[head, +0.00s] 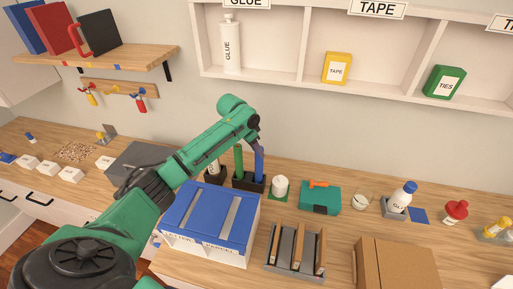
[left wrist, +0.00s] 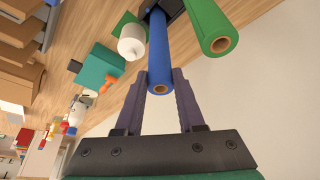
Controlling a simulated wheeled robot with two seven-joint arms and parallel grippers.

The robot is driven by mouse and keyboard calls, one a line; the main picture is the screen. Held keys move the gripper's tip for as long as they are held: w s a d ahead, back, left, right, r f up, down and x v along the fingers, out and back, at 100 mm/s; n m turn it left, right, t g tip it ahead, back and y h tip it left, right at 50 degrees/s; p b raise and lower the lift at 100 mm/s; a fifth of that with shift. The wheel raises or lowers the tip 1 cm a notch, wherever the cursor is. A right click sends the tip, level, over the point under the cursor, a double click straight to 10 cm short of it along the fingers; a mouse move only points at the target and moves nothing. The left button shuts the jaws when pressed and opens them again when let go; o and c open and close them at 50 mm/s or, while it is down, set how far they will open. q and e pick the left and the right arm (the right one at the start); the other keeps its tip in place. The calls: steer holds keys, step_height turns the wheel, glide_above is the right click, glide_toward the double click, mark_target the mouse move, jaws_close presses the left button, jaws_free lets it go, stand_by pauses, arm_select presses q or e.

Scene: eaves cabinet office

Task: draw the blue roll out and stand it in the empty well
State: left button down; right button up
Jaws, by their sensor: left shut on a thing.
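The blue roll (head: 259,165) stands upright at the right end of a dark holder (head: 248,186) on the bench, beside the green roll (head: 239,160). My left gripper (head: 258,147) comes from above and is shut on the blue roll near its top. In the left wrist view the blue roll (left wrist: 159,50) lies between the two fingers, its hollow end toward the camera, with the green roll (left wrist: 212,28) to its right. The roll's far end meets the dark holder (left wrist: 168,8); I cannot tell how deep it sits. The empty well is not clearly visible.
A white roll (head: 280,187) on a green mat and a teal case (head: 320,199) stand just right of the holder. The wall shelf (head: 290,75) is above.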

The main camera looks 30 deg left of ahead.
arm_select(q)
steer(key=shift+c, duration=0.2)
jaws_free()
stand_by(0.3)
steer(key=shift+r, duration=4)
